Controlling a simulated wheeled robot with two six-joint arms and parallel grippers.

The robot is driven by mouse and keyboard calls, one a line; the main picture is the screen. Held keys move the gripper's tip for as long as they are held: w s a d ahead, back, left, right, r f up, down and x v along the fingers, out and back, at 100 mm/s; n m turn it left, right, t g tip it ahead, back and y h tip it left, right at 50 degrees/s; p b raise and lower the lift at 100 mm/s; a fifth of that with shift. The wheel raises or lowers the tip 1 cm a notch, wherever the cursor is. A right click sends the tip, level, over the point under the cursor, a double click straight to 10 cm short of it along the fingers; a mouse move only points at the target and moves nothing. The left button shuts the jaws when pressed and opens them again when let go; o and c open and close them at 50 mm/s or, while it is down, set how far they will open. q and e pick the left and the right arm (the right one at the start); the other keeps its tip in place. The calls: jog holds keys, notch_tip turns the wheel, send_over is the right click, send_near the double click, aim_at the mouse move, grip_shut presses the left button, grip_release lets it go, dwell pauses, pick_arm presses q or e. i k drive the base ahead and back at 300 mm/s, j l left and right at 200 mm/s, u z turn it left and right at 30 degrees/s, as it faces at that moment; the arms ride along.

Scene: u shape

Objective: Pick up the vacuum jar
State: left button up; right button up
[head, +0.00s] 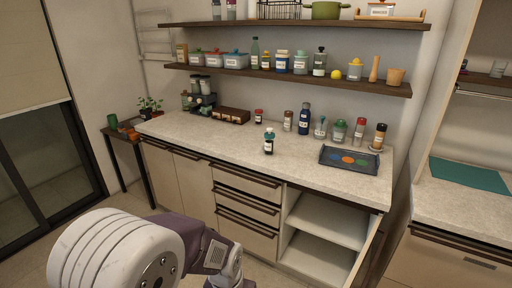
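I cannot tell for sure which item is the vacuum jar, as the labels are too small to read. A squat glass jar with a green lid (339,131) stands upright on the right part of the counter (210,136). One of my arms fills the lower left, in front of the cabinets and well apart from the jars. No gripper fingers show in the head view.
A dark tray with coloured discs (349,160) lies at the counter's right front. A dark blue bottle (304,120) and other containers line the back. Two shelves (300,81) hang above. A lower cabinet (318,235) stands open. The counter's left front is clear.

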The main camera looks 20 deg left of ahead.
aim_at(269, 148)
jog(key=i+j, duration=0.1)
jog(key=j, duration=0.45)
jog(key=i+j+z, duration=0.1)
jog(key=j, duration=0.45)
jog(key=i+j, duration=0.15)
jog(key=j, duration=0.45)
jog(key=i+j+z, duration=0.1)
jog(key=i+j, duration=0.3)
jog(key=i, duration=0.2)
jog(key=i+j+z, duration=0.15)
jog(key=i+j, duration=0.3)
jog(key=i, duration=0.15)
